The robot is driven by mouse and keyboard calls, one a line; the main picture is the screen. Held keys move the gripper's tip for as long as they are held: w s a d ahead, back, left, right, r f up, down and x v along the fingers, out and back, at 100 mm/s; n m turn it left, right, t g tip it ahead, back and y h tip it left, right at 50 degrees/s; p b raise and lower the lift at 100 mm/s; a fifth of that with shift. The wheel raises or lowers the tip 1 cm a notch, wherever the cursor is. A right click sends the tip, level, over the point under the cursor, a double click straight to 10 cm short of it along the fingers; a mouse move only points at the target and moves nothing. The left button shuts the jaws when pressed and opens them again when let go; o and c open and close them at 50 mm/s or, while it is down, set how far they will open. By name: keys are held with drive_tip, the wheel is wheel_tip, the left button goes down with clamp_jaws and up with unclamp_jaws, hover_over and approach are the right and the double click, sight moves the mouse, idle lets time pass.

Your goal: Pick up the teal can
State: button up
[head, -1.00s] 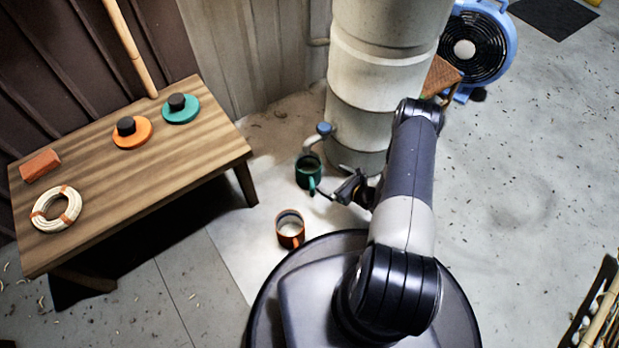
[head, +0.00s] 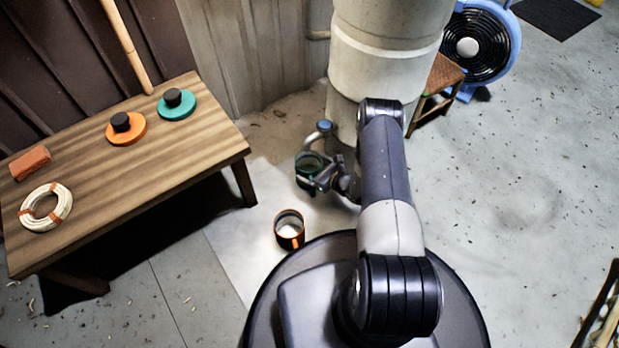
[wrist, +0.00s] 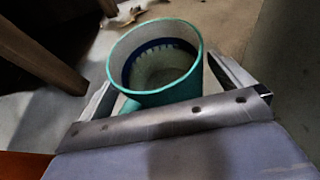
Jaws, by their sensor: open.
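The teal can (head: 307,163) is an open-topped round vessel standing on the floor by the base of the pale column. It fills the middle of the wrist view (wrist: 160,97), with a dark blue band inside and a teal projection low on its left. My gripper (head: 318,180) is at the can's near side in the head view. In the wrist view my gripper (wrist: 165,95) is open, with one finger on each side of the can. The can's lower part is hidden behind the gripper's metal bar, so I cannot tell whether the fingers touch it.
An orange can (head: 290,231) stands on the floor in front, close to my base. The pale column (head: 385,55) with a blue-topped tap (head: 324,127) rises just behind the teal can. A wooden bench (head: 190,140) is to the left. Open floor (head: 520,200) lies to the right.

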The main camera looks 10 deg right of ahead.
drive_tip(key=shift+c, duration=0.2)
drive_tip(key=c, duration=1.8)
